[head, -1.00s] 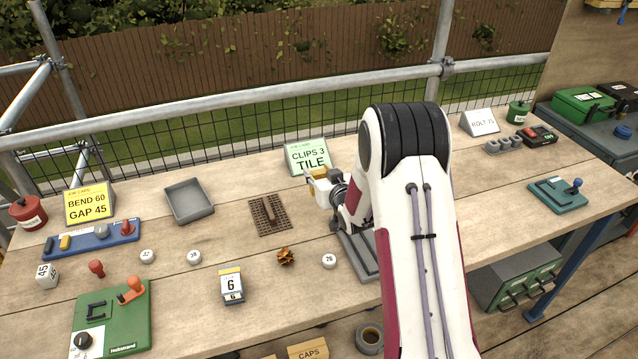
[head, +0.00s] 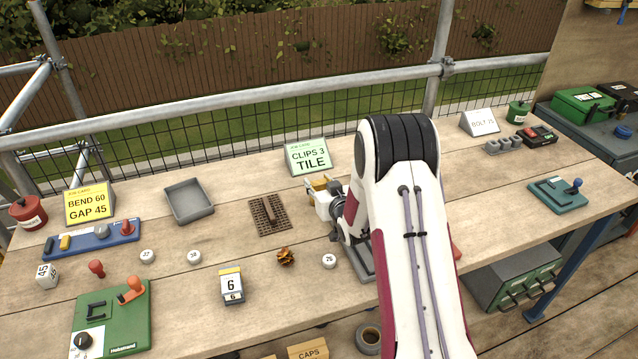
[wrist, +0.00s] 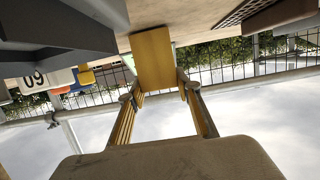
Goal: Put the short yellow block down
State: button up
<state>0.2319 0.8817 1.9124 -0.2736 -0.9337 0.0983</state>
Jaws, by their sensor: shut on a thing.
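My gripper (head: 318,188) is over the bench just right of the brown slotted grid, below the green "CLIPS 3 TILE" card. In the wrist view, my gripper (wrist: 165,88) is shut on a yellow block (wrist: 153,58), which sits between the two fingertips. In the head view only a small yellow patch shows at the fingers, and my arm partly hides that spot. I cannot tell whether the block touches the bench.
The brown grid (head: 269,216) lies close to the left of my gripper. A grey tray (head: 189,202) stands farther left. A grey channel-like piece (head: 357,258) lies partly hidden under my arm. A round "26" marker (head: 329,261) and a brown cone (head: 286,256) lie in front.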

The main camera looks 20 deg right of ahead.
jog(key=shift+f, duration=0.15)
jog(key=o, duration=1)
jog(key=shift+o, duration=0.2)
jog(key=shift+v, duration=0.8)
jog(key=v, duration=1)
jog(key=shift+s+r, duration=0.2)
jog(key=shift+r, duration=0.05)
jog(key=shift+r, duration=0.1)
